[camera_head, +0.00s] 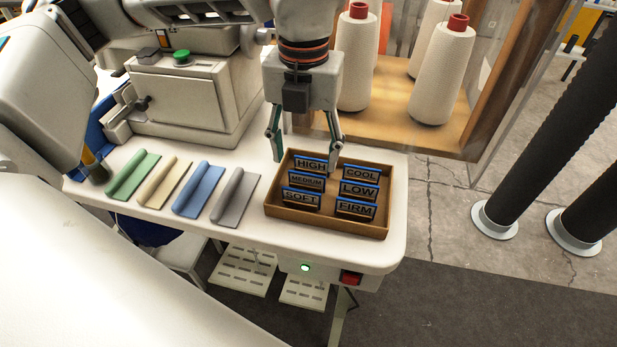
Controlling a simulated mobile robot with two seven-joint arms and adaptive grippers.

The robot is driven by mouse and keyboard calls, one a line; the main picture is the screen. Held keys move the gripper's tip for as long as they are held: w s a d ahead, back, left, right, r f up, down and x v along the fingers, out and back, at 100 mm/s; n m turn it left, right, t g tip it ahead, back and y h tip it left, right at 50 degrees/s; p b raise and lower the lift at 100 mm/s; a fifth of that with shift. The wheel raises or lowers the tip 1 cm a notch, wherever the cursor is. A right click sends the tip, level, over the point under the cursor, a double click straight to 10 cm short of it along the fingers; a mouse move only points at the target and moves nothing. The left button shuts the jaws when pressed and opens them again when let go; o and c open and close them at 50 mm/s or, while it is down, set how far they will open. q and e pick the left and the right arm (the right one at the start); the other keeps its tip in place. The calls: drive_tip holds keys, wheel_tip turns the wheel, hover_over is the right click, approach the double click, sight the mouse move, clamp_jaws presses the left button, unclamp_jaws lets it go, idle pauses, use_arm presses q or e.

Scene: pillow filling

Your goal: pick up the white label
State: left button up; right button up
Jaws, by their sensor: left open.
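A brown tray (325,223) sits at the right end of the white table. It holds several dark label blocks with blue top edges, in two columns. They read HIGH (309,164), MEDIUM (306,181), SOFT (301,197), COOL (361,174), LOW (359,189) and FIRM (355,209). Their faces look grey with dark letters; I cannot make out a plainly white label. My left gripper (306,158) points down, open and empty, over the tray's back edge near HIGH, its fingers spread apart. My right gripper is not in view.
Green (134,175), cream (166,181), blue (199,190) and grey (235,195) folded cloths lie left of the tray. A machine with a green button (181,57) stands behind them. White thread cones (442,75) stand on a wooden shelf behind the tray.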

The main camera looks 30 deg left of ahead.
sight(307, 189)
use_arm(q)
wheel_tip(307, 189, down, 6)
drive_tip(key=shift+d+r, duration=0.1)
drive_tip(key=shift+d, duration=0.05)
drive_tip(key=c, duration=0.4)
